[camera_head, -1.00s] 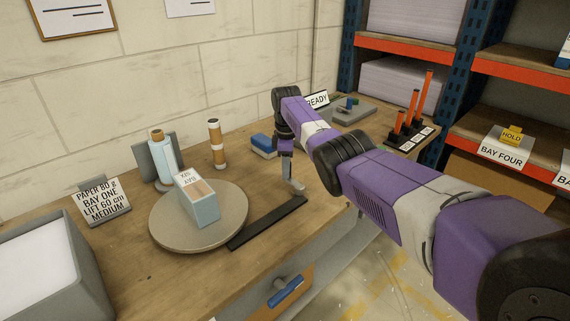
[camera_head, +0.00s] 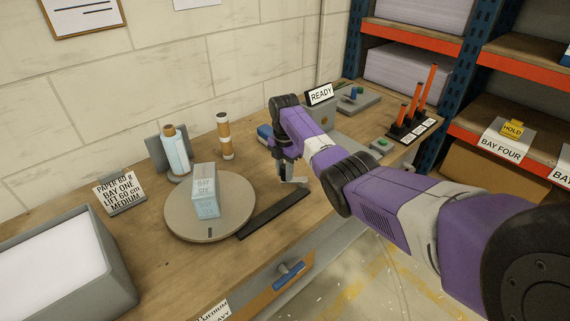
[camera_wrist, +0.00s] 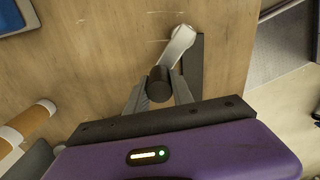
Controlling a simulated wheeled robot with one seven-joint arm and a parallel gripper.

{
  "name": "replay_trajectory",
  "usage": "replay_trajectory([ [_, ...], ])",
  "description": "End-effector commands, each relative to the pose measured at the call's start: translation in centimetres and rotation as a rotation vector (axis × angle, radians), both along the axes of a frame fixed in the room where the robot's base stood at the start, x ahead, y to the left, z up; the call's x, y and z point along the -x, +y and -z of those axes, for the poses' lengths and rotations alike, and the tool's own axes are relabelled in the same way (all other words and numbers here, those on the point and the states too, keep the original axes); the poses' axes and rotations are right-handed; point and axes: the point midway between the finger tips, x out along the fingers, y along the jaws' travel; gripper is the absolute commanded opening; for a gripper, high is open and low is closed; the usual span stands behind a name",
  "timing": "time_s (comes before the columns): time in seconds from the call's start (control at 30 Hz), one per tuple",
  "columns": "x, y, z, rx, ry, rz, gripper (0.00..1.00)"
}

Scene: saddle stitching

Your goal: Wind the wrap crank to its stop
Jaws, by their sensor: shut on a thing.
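The wrap crank is a pale grey arm (camera_wrist: 180,45) with a dark round knob (camera_wrist: 159,84) at its end. My gripper (camera_wrist: 160,92) is shut on the knob, one finger on each side. In the head view the crank arm (camera_head: 294,181) shows just under my gripper (camera_head: 283,178), at the far end of a flat black bar (camera_head: 270,214); the knob is hidden there.
A paper tray (camera_head: 118,270) is at the left. A READY sign (camera_head: 320,95) and orange posts (camera_head: 413,103) stand to the right.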

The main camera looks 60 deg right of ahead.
Motion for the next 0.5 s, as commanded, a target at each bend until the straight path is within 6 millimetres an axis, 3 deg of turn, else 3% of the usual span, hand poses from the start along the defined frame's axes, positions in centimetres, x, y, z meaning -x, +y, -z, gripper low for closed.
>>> replay_trajectory([
  [0.5,0.51,0.84,-0.20,0.002,-0.003,-0.163,0.00],
])
